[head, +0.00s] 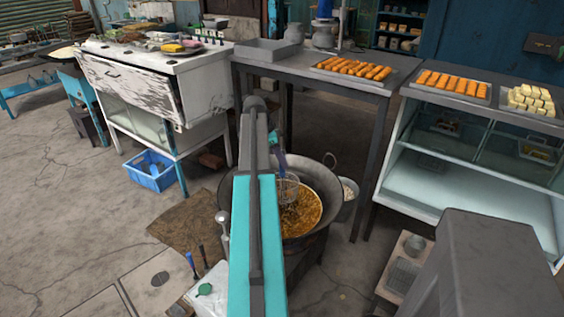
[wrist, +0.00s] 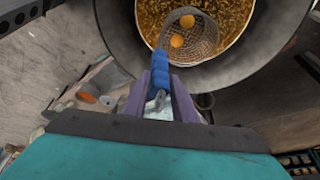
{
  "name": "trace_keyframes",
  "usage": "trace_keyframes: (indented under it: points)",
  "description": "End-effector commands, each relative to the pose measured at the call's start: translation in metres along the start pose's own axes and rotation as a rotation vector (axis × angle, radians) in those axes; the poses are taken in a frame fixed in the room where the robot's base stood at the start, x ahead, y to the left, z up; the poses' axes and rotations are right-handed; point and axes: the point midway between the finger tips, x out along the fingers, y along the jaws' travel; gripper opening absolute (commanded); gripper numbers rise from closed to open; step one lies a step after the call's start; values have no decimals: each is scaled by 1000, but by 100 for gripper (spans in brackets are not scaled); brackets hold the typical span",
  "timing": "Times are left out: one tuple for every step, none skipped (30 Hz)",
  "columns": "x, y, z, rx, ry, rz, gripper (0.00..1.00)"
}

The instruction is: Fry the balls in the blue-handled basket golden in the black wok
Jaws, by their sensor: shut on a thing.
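In the wrist view my gripper (wrist: 171,97) is shut on the blue handle (wrist: 160,70) of a wire basket (wrist: 205,38). The basket is over the oil inside the black wok (wrist: 123,12), and two orange-golden balls (wrist: 178,40) lie in it. I cannot tell how deep the basket sits in the oil. My arm covers the wok's left part and much of my gripper (head: 283,160).
A grey table (head: 300,66) behind the wok bears a tray of orange rolls (head: 350,69). A glass-fronted counter (head: 470,150) stands to the right. A metal pot (head: 348,205) stands close by the wok's right side. A blue crate (head: 150,172) lies on the floor at left.

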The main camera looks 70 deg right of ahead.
Motion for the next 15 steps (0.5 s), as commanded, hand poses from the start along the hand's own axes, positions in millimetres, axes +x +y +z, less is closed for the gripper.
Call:
trace_keyframes:
  points:
    - [-6,0,-2,1,1,-1,0]
    - [-7,0,-3,1,1,-1,0]
    - [-10,0,-4,1,1,-1,0]
    - [-11,0,-5,1,1,-1,0]
    - [-13,0,-6,1,1,-1,0]
    - [-16,0,-7,1,1,-1,0]
    - [-18,0,-8,1,1,-1,0]
    - [-19,0,-8,1,1,-1,0]
    - [-21,0,-9,1,1,-1,0]
    - [-22,0,-9,1,1,-1,0]
    - [-23,0,-10,1,1,-1,0]
    - [-23,0,-10,1,1,-1,0]
    - [-24,0,-10,1,1,-1,0]
    - [-24,0,-10,1,1,-1,0]
    - [-24,0,-10,1,1,-1,0]
